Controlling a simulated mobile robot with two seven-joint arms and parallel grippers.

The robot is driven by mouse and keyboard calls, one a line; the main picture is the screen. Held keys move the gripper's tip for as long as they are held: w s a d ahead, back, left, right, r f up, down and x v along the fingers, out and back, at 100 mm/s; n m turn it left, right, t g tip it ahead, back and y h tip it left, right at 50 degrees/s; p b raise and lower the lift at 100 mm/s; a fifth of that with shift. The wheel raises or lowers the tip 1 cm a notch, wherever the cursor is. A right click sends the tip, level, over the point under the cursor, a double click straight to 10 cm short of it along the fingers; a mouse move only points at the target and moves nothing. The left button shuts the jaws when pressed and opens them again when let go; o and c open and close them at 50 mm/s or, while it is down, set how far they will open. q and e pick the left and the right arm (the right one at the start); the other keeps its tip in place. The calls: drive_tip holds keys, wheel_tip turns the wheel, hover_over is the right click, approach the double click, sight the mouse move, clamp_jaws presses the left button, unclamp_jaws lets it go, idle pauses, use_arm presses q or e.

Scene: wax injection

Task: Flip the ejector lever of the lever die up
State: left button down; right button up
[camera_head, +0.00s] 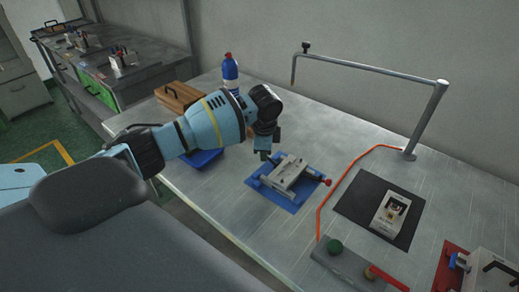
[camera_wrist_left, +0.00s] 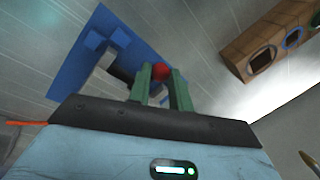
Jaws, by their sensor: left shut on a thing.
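The lever die (camera_head: 292,176) is a grey metal block lying on a blue mat (camera_head: 285,200) in the middle of the bench. A red knob (camera_head: 328,182) sticks out at its right end. My left gripper (camera_head: 265,154) is at the die's far left end, pointing down. In the left wrist view, the green fingers of my left gripper (camera_wrist_left: 162,90) are shut on a red ball (camera_wrist_left: 160,73), taken as the lever's knob. The lever's shaft is mostly hidden by the fingers. The mat (camera_wrist_left: 75,72) and part of the die show beyond. My right gripper is out of view.
A wooden box (camera_head: 177,97) and a blue bottle (camera_head: 230,70) stand behind my left arm. An orange hose (camera_head: 340,180) and a dark mat (camera_head: 352,207) with another die (camera_head: 390,213) lie to the right. A metal post (camera_head: 428,120) rises at the back right.

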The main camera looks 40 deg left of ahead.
use_arm(q)
drive_tip(key=shift+d, duration=0.1)
idle(0.3)
drive_tip(key=c, duration=1.3)
unclamp_jaws()
drive_tip(key=shift+o, duration=0.2)
wheel_tip(320, 180, up, 8)
drive_tip(key=s+d, duration=0.1)
drive_tip(key=shift+s+f+p, duration=0.15)
drive_tip(key=shift+p, duration=0.3)
drive_tip(key=shift+f, duration=0.1)
